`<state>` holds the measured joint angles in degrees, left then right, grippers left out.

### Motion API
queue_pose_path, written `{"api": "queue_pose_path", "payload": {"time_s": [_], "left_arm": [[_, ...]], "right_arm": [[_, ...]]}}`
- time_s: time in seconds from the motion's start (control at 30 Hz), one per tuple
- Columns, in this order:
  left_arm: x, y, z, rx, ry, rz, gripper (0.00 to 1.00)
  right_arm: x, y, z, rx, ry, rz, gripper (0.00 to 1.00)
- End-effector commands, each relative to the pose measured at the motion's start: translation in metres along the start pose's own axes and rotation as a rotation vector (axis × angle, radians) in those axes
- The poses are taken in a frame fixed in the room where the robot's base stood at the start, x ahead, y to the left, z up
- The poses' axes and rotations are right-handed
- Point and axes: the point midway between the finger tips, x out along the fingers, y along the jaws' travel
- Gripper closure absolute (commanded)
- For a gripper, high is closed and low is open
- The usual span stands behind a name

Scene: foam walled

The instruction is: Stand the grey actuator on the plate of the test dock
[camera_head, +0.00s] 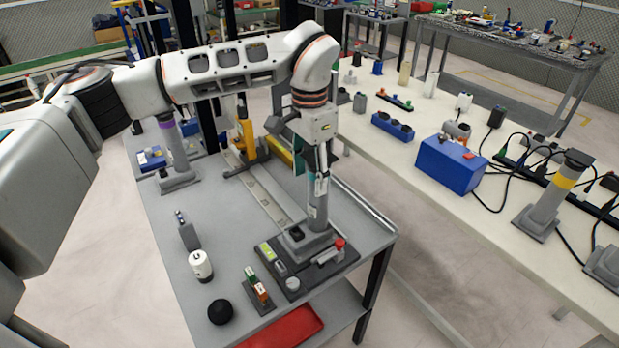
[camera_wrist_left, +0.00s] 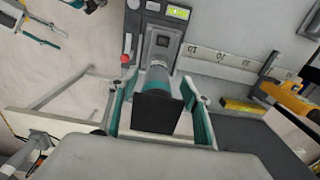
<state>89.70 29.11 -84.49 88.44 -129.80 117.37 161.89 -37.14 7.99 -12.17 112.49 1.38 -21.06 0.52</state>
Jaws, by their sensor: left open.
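The grey actuator (camera_head: 318,212), with a teal band, stands upright on the plate (camera_head: 301,248) of the test dock (camera_head: 333,264). The dock is a dark base with a red button and a yellow-green display, at the front right of the grey table. My left gripper (camera_head: 321,178) is above the dock, around the actuator's upper part. In the left wrist view its teal fingers (camera_wrist_left: 159,88) are open on both sides of the actuator (camera_wrist_left: 156,78), with gaps visible. The dock (camera_wrist_left: 155,35) lies beyond it there. The exact seating on the plate is partly hidden. My right gripper is not in view.
A purple-banded actuator (camera_head: 172,150) stands at the table's back left. A white cylinder (camera_head: 201,265), a black disc (camera_head: 220,311) and a small switch block (camera_head: 258,291) stand left of the dock. A yellow tool (camera_head: 246,140) is behind. The white bench (camera_head: 430,190) is at right.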

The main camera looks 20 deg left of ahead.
Motion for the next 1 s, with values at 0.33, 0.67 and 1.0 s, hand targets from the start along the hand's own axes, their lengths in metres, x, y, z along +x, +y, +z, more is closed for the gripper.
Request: {"api": "queue_pose_path", "payload": {"time_s": [0.33, 0.67, 1.0], "left_arm": [[-0.070, 0.000, -0.001, 0.000, 0.003, -0.002, 0.52], [-0.107, 0.000, 0.000, -0.001, 0.000, 0.000, 0.52], [-0.109, 0.000, 0.000, 0.000, -0.001, 0.000, 0.52]], "right_arm": [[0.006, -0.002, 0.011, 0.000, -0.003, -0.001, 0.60], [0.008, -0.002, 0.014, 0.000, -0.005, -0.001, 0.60], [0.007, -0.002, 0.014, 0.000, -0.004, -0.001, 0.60]]}}
